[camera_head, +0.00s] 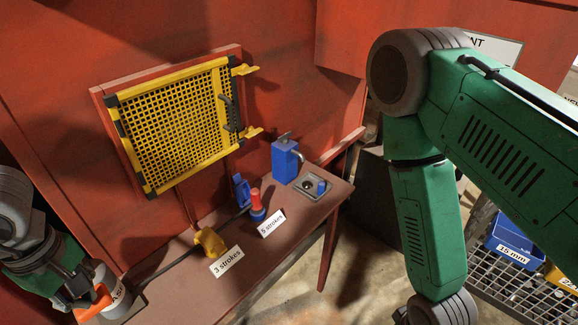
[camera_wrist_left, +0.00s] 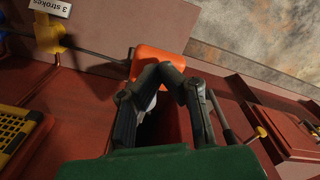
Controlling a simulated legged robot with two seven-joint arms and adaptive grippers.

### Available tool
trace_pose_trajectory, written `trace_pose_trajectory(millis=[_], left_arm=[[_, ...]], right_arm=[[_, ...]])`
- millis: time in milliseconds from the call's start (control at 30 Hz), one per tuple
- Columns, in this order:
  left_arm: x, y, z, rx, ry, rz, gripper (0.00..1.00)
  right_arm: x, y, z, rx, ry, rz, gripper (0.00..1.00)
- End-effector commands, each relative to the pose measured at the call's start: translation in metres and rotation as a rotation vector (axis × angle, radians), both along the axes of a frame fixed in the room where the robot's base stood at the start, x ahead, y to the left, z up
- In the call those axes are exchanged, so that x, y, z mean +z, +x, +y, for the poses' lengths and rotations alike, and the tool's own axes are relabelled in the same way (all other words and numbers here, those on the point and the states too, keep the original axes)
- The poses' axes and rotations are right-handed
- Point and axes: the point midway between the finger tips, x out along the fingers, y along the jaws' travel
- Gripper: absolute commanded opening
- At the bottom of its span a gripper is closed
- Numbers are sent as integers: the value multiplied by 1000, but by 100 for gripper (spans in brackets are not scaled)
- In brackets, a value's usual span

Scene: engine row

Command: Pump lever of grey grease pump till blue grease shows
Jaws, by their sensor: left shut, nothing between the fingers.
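The grey grease pump (camera_head: 116,297) stands at the lower left of the head view, with part of a label showing on its cylinder. Its orange lever (camera_head: 92,304) is beside my left gripper (camera_head: 78,286). In the left wrist view the orange lever (camera_wrist_left: 158,60) lies just beyond the fingertips of my left gripper (camera_wrist_left: 165,72). The fingers are shut with nothing between them. They overlap the lever in the picture, and I cannot tell whether they touch it. The pump body is mostly hidden in the wrist view. My right gripper is out of view.
A dark hose runs from the pump to a yellow fitting (camera_head: 209,242) by the "3 strokes" label (camera_head: 227,262). A red-and-blue fitting (camera_head: 257,206) stands by the "5 strokes" label (camera_head: 271,222). A blue can (camera_head: 285,161) and yellow mesh guard (camera_head: 175,125) are behind.

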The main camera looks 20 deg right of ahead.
Motion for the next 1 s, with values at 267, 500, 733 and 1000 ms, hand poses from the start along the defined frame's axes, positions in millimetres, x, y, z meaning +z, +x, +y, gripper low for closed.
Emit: trace_pose_trajectory(millis=[267, 500, 733, 1000], left_arm=[[-23, 0, 0, 0, 1, 2, 0], [-45, 0, 0, 1, 1, 2, 0], [-66, 0, 0, 1, 1, 3, 0], [-45, 0, 0, 1, 1, 0, 0]], right_arm=[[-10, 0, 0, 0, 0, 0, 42], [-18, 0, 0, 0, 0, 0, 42], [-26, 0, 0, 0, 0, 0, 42], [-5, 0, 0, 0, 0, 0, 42]])
